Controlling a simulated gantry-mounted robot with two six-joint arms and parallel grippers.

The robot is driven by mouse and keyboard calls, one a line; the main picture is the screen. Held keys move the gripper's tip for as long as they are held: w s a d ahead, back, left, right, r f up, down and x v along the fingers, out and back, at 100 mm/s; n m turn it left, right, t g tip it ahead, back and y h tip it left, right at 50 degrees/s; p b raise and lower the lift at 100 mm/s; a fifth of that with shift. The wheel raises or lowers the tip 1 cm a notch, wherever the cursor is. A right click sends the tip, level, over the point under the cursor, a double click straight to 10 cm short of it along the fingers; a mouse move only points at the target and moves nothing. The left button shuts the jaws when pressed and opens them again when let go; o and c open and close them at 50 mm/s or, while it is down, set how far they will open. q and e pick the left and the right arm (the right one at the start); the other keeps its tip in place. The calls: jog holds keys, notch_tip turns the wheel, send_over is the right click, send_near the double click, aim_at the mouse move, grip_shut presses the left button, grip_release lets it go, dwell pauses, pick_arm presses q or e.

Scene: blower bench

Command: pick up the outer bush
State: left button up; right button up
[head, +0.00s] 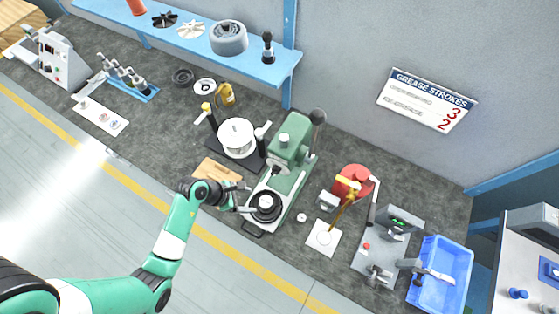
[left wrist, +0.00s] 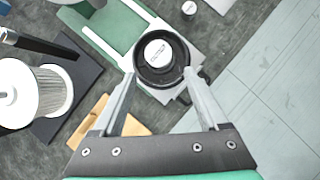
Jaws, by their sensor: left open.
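A round pale metal piece (left wrist: 159,51) sits in the middle of a black ring-shaped part (left wrist: 158,80) on the base of the green press. I take this piece for the outer bush, but cannot be sure. The black part (head: 266,208) also shows in the head view, at the press's front end. My left gripper (head: 247,198) is beside it on the left. In the left wrist view, the open fingers (left wrist: 160,76) point at the black part, one tip at each side, with nothing held. I cannot tell whether they touch it. My right gripper is not in view.
The green press (head: 289,145) rises behind the black part. A white cylinder on a black stand (head: 237,136) and a wooden block (head: 215,171) stand left of it. A red machine (head: 352,183) and a blue bin (head: 443,274) stand right. A blue shelf (head: 190,42) runs behind.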

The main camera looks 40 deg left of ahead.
aim_at(266, 202)
pick_arm(q)
jog(key=b+x, duration=0.1)
jog(key=x, duration=0.4)
jog(key=shift+s+f+b, duration=0.1)
jog(key=shift+f+b, duration=0.25)
jog(key=shift+b, duration=0.05)
jog(key=shift+f, duration=0.2)
jog(key=b+x, duration=0.1)
jog(key=x, duration=0.1)
jog(key=b+x, duration=0.1)
jog(key=x, duration=0.2)
jog(key=shift+w+d+r, duration=0.1)
jog(key=shift+w, duration=0.4)
grip_shut()
